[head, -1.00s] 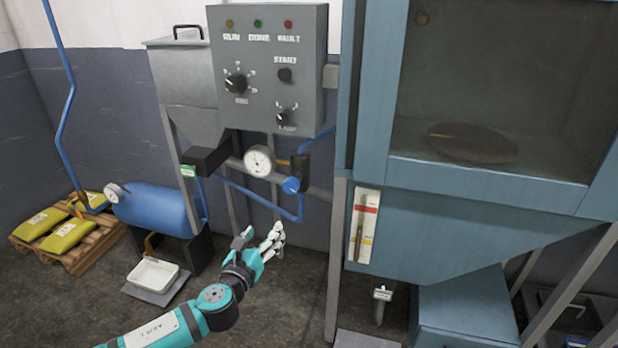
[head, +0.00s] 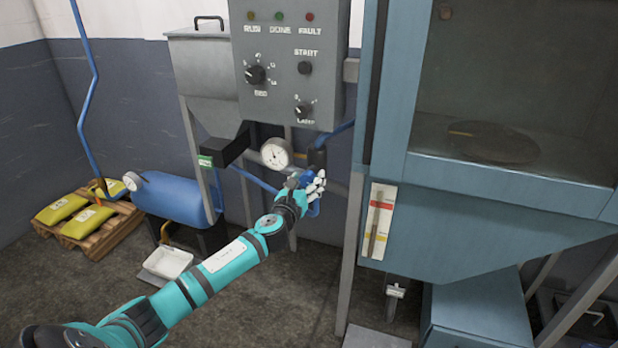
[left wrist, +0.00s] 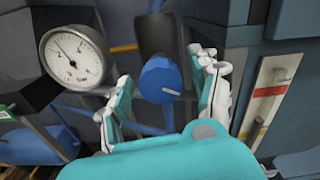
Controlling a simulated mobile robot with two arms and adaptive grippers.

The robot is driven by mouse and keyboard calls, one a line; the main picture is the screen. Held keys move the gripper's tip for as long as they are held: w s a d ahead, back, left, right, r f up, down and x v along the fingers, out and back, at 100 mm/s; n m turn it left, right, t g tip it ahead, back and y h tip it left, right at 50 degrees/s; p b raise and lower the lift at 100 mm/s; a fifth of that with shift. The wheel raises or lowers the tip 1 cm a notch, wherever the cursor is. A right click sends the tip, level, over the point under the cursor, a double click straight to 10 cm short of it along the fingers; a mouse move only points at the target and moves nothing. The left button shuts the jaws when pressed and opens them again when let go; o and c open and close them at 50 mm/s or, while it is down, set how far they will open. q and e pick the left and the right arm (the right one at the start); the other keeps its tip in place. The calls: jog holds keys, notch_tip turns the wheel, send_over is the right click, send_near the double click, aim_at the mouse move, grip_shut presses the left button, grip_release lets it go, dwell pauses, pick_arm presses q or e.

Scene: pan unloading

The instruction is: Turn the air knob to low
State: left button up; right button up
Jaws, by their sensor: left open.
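The blue air knob (left wrist: 160,80) shows in the left wrist view, with a small pale mark on its face. It sits on a dark valve body (left wrist: 155,35) beside the round white pressure gauge (left wrist: 74,55), which also shows in the head view (head: 275,153). My left gripper (head: 315,183) is at the knob, below the control panel, and largely hides it in the head view. In the left wrist view its open fingers (left wrist: 166,75) stand on either side of the knob, with gaps visible. I cannot tell any contact. My right gripper is not in view.
The grey control panel (head: 290,60) with black knobs hangs above the valve. The blue cabinet (head: 450,220) stands close on the right, with a striped indicator (head: 377,222). A blue tank (head: 175,198) and a pallet (head: 95,235) with yellow sacks are at left.

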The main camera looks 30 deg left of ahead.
pick_arm(q)
jog(key=shift+x, duration=0.95)
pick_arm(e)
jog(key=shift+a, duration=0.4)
pick_arm(q)
jog(key=shift+c, duration=0.3)
jog(key=c, duration=1.2)
jog(key=shift+o, duration=0.2)
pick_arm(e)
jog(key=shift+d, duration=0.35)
